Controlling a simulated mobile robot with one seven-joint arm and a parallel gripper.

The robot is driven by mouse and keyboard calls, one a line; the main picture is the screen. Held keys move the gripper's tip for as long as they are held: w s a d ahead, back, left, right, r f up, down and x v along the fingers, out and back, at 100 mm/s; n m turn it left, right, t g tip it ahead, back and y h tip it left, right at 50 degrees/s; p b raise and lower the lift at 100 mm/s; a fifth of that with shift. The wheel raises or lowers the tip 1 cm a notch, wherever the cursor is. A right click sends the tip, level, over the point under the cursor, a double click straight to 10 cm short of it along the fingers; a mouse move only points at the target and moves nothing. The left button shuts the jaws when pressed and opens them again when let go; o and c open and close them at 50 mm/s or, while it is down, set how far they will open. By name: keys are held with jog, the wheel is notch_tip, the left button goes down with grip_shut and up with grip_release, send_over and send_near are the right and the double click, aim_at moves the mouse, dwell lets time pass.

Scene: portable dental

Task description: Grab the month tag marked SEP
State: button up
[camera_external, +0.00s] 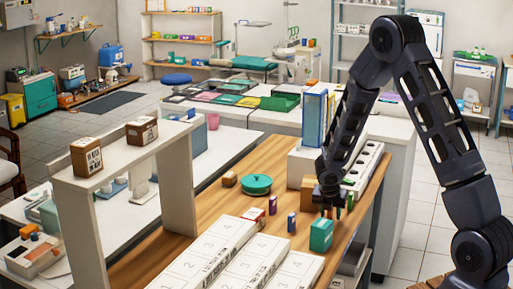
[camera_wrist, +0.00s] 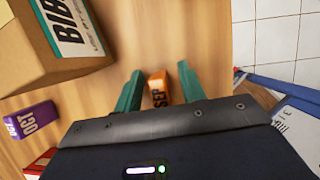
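The SEP month tag (camera_wrist: 158,88) is a small orange block with dark letters on the wooden table, seen in the wrist view. My gripper (camera_wrist: 160,86) has its two green fingers apart, one on each side of the tag. A gap shows on both sides, wider on the right. The tag's near end is partly hidden by my gripper body. In the external view my gripper (camera_external: 340,208) points down low over the table, behind a teal box; I cannot make out the SEP tag there.
A purple OCT tag (camera_wrist: 31,120) and a cardboard box marked BIB (camera_wrist: 50,45) lie left of my gripper. The teal box (camera_external: 321,235), a round green container (camera_external: 256,184) and long white numbered organisers (camera_external: 235,250) stand on the wooden table (camera_external: 215,212).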

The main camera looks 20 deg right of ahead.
jog(key=shift+c, duration=0.2)
grip_shut()
